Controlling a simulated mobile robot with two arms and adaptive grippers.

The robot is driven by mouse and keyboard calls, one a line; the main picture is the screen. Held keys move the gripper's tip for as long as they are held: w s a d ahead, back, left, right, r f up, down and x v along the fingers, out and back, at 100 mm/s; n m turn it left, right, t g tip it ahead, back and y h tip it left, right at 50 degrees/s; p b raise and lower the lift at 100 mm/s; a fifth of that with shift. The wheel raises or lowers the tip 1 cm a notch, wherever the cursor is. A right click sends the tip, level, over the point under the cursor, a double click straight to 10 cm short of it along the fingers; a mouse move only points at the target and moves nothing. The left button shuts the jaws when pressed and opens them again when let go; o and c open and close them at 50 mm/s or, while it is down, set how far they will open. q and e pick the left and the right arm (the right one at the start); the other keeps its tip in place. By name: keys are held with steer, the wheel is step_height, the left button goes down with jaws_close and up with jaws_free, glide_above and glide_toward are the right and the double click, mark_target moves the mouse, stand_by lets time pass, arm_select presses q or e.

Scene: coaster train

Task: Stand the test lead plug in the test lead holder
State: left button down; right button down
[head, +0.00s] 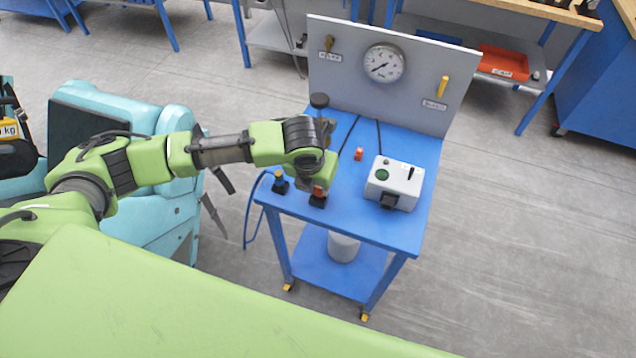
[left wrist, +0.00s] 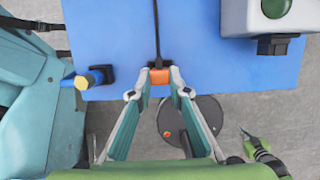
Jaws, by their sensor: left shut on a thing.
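My left gripper (left wrist: 160,92) is shut on the orange test lead plug (left wrist: 160,77), which sits between its fingertips. In the head view the plug's orange (head: 319,190) shows under the gripper, right above a black block (head: 317,201), probably the test lead holder, near the table's front edge. A black lead (left wrist: 156,25) runs from the plug back across the table. Dark material shows just behind the plug in the wrist view; I cannot tell whether the plug is seated in the holder. My right gripper (left wrist: 247,136) seems to show low at right, small and unclear.
A second black holder (head: 280,186) with a yellow-topped blue lead stands to the left. A grey box (head: 395,182) with a green button stands to the right. Another small orange piece (head: 358,154) is on the blue table (head: 408,228). A gauge panel (head: 420,75) rises behind.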

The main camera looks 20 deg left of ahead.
arm_select(q)
steer(key=shift+f+b, duration=0.35)
steer(key=shift+f, duration=0.75)
steer(key=c, duration=1.8)
jaws_free()
steer(key=shift+r, duration=0.1)
steer(key=v, duration=1.1)
steer(key=shift+s+r, duration=0.15)
steer(key=shift+r, duration=0.25)
